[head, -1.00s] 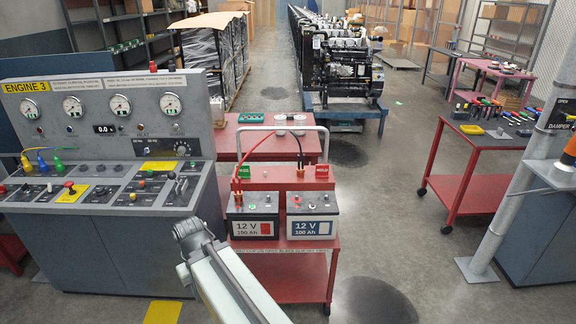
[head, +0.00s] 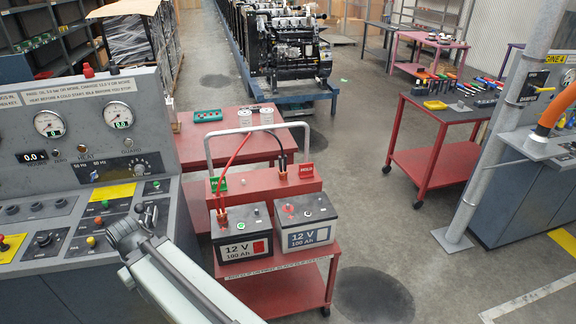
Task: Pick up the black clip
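The black clip (head: 282,165) appears to be the small dark end of the black cable on the red battery cart (head: 270,186). It hangs near the cart's raised red box, behind the right battery, and its jaws are too small to make out. The red cable's clip (head: 221,214) is at the left battery (head: 242,236). The right battery (head: 306,224) stands beside it; both are marked 12 V. My gripper (head: 126,234) is at the end of my grey arm, left of the cart and in front of the control console. It is apart from the clip, and its fingers cannot be made out.
The control console (head: 80,150) with gauges and knobs fills the left side. A grey tubular handle (head: 209,150) arches over the cart. A red table (head: 190,146) stands behind it. A tool cart (head: 440,160) and grey pole (head: 485,150) stand right. Floor is clear between them.

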